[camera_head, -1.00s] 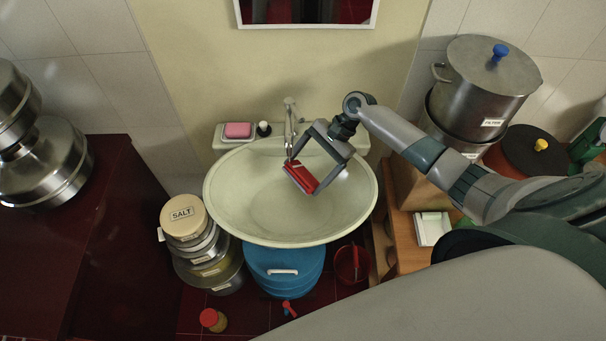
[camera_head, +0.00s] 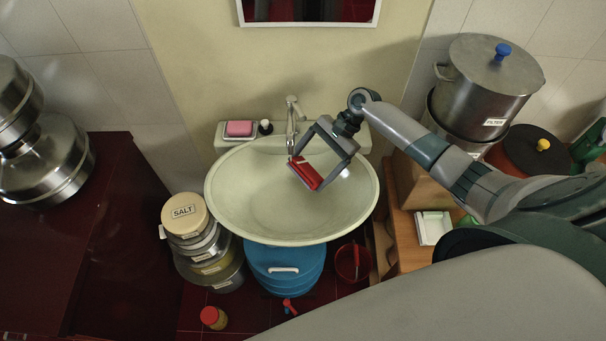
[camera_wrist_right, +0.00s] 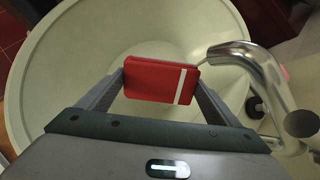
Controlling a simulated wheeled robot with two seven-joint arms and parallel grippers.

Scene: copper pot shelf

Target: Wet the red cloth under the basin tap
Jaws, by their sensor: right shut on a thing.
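The red cloth (camera_head: 305,173) is a folded red block with a white stripe. My right gripper (camera_head: 307,170) is shut on it and holds it over the basin (camera_head: 240,200). The cloth also shows between the fingers in the right wrist view (camera_wrist_right: 160,82). The tap (camera_head: 291,115) stands at the back of the basin, its spout end close to the cloth's left end. In the right wrist view the chrome tap (camera_wrist_right: 255,75) bends toward the cloth's upper right, and a thin pale line runs from its mouth beside the cloth. I cannot tell whether it touches. My left gripper is not in view.
A pink soap (camera_head: 239,128) and a small dark bottle (camera_head: 265,127) sit on the basin's back ledge. Salt tins (camera_head: 184,213) and a blue barrel (camera_head: 285,270) stand below. A steel pot (camera_head: 480,82) stands right, near my arm. The basin's left half is free.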

